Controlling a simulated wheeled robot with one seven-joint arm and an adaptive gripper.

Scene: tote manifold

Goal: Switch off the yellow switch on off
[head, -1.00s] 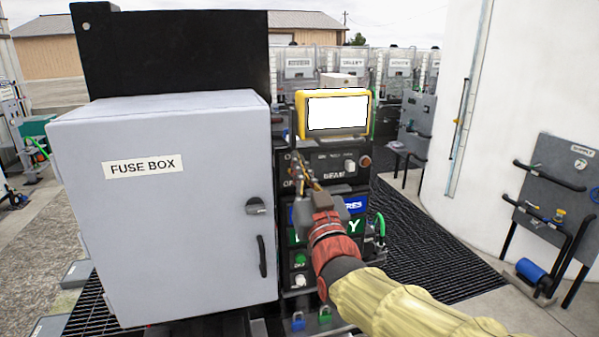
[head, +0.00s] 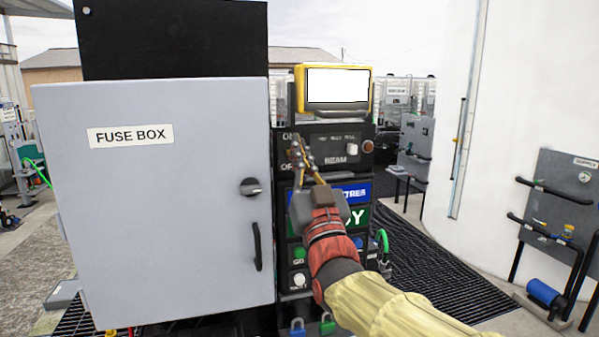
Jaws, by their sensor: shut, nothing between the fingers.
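The black control panel (head: 321,161) with "ON" and "OF…" lettering on its left side stands right of the fuse box. My gripper (head: 297,150) is in front of that lettering, its fingers shut and empty, pointing up and away. The fingers cover the spot between the "ON" and "OF…" marks, so the yellow switch and its position cannot be made out. I cannot tell whether the fingertips touch the panel.
A grey fuse box (head: 160,220) with a knob and handle stands close on the left. A yellow-framed screen (head: 369,92) sits above the panel. A white knob (head: 351,148) is right of my fingers. Dark grating (head: 430,262) covers the floor to the right.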

